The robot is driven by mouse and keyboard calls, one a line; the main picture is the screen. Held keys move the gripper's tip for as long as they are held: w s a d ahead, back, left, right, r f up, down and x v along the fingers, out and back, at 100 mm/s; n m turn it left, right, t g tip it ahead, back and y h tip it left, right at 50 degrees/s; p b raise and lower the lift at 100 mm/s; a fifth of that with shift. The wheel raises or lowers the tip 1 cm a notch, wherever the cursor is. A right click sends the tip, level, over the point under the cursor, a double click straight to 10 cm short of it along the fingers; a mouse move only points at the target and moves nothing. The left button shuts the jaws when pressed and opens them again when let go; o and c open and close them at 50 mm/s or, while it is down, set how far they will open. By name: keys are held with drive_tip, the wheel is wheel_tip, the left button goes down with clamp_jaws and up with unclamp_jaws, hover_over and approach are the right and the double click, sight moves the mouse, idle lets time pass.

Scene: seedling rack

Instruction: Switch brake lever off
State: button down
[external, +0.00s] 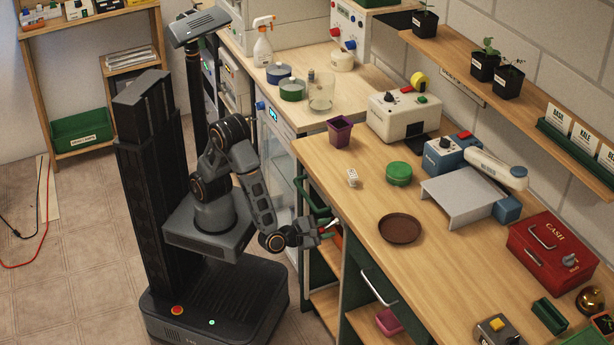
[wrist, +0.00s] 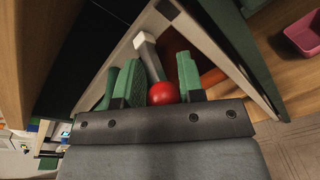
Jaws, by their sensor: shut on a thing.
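My gripper is shut on the lever. The shaft's far end looks pale and block-like, and its mounting is unclear. In the external view my gripper (external: 324,231) is low at the bench's left side, below the worktop edge, where the lever is too small to make out clearly.
The wooden worktop (external: 450,235) is right of my arm. A green curved handle (external: 305,192) is just above my gripper. Under the bench are open shelves and a pink tub (external: 389,321), also seen in the wrist view (wrist: 304,36). The floor (external: 75,230) at left is mostly clear.

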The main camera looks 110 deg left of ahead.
drive_tip(key=r+g+h+p, duration=0.1)
drive_tip(key=p, duration=0.3)
drive_tip(key=r+g+h+p, duration=0.1)
drive_tip(key=h+p, duration=0.1)
drive_tip(key=p, duration=0.2)
drive_tip(key=shift+s+d+r+g+p, duration=0.1)
drive_tip(key=shift+s+d+g+p, duration=0.05)
drive_tip(key=shift+d+g+p, duration=0.2)
drive_tip(key=g+h+p, duration=0.1)
drive_tip(key=p, duration=0.3)
drive_tip(key=shift+r+g+h, duration=0.2)
drive_tip(key=shift+g+h, duration=0.15)
drive_tip(key=shift+h, duration=0.05)
drive_tip(key=shift+p, duration=0.55)
drive_tip(key=shift+g+h, duration=0.3)
drive_tip(key=shift+h, duration=0.1)
drive_tip(key=shift+f, duration=0.1)
drive_tip(key=c, duration=1)
unclamp_jaws()
drive_tip(key=shift+o, duration=0.7)
drive_tip(key=p+v, duration=0.3)
drive_tip(key=v, duration=1)
drive_tip(key=shift+d+r, duration=0.25)
drive_tip(key=shift+d, duration=0.05)
